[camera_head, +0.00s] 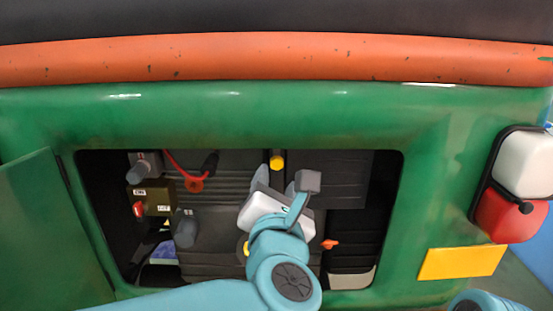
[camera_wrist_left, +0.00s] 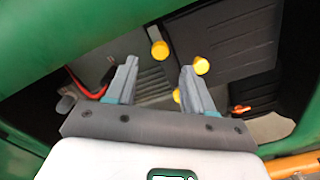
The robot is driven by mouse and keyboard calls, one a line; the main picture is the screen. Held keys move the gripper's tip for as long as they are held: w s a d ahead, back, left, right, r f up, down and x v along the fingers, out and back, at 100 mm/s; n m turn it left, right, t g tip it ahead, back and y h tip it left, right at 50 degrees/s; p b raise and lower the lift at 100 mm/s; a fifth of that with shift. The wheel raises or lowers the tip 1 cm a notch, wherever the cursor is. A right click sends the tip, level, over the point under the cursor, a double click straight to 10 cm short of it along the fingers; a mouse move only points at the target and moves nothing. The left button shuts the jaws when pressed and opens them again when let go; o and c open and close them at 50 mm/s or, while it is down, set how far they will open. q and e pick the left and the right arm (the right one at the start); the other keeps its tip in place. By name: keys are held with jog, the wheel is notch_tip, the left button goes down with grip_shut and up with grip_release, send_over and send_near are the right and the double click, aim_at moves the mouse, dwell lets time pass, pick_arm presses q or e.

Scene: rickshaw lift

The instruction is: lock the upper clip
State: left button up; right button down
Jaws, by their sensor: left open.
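A yellow round-ended piece (camera_head: 277,161), which may be the upper clip, is at the top middle of the open compartment. In the left wrist view the same yellow piece (camera_wrist_left: 159,50) seems to show beyond the gap between the fingers. My left gripper (camera_head: 276,182) reaches into the opening just below it, with its fingers pointing up. Its two fingers (camera_wrist_left: 159,70) are apart in the left wrist view, with nothing between them. I cannot tell whether the clip is locked. My right gripper is not in view.
The green body panel (camera_head: 430,150) frames the opening, with an open green door (camera_head: 50,235) at left. Inside are a red cable (camera_head: 183,168), a brown box (camera_head: 153,197), grey panels and an orange piece (camera_head: 330,244). White and red lamps are at right.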

aim_at(277, 164)
pick_arm(q)
jog(key=w+p, duration=0.1)
jog(key=w, duration=0.5)
jog(key=shift+w+p, duration=0.3)
jog(key=shift+w, duration=0.1)
grip_shut()
